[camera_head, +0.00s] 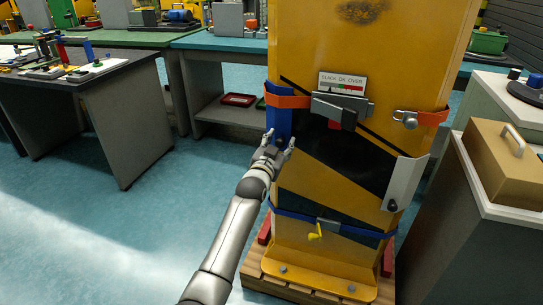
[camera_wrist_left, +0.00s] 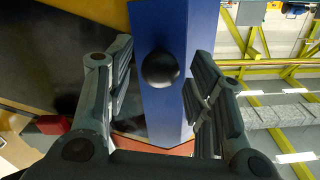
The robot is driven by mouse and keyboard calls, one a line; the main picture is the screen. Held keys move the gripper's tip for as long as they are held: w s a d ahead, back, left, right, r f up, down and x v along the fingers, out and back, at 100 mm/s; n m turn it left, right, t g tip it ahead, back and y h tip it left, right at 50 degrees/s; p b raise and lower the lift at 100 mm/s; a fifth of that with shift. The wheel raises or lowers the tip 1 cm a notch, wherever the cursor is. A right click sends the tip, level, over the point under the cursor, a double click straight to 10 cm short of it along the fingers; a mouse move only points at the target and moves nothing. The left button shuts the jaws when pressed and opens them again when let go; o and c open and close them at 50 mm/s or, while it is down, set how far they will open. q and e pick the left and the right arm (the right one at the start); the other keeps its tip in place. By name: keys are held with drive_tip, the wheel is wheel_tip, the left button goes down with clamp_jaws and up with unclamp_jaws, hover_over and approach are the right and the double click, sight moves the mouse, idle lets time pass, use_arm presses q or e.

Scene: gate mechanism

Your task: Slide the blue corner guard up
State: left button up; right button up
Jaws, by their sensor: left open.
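The blue corner guard (camera_head: 280,119) sits on the left edge of the yellow column (camera_head: 430,60), passing by the orange strap. In the left wrist view, the blue corner guard (camera_wrist_left: 174,112) stands between my fingers, with a round black knob (camera_wrist_left: 160,68) on its face. My left gripper (camera_head: 278,141) is open at the guard's lower part. In the left wrist view, the fingers of my left gripper (camera_wrist_left: 158,82) lie on either side of the guard and knob, with visible gaps. My right gripper is not in view.
An orange strap (camera_head: 289,101) with a grey buckle (camera_head: 340,110) wraps the column. A blue strap (camera_head: 296,213) with a yellow handle (camera_head: 315,233) is lower down. A white corner guard (camera_head: 405,182) is at right. The column stands on a wooden pallet (camera_head: 275,284); the left floor is clear.

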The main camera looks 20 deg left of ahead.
use_arm(q)
drive_tip(key=s, duration=1.1)
drive_tip(key=shift+a, duration=0.2)
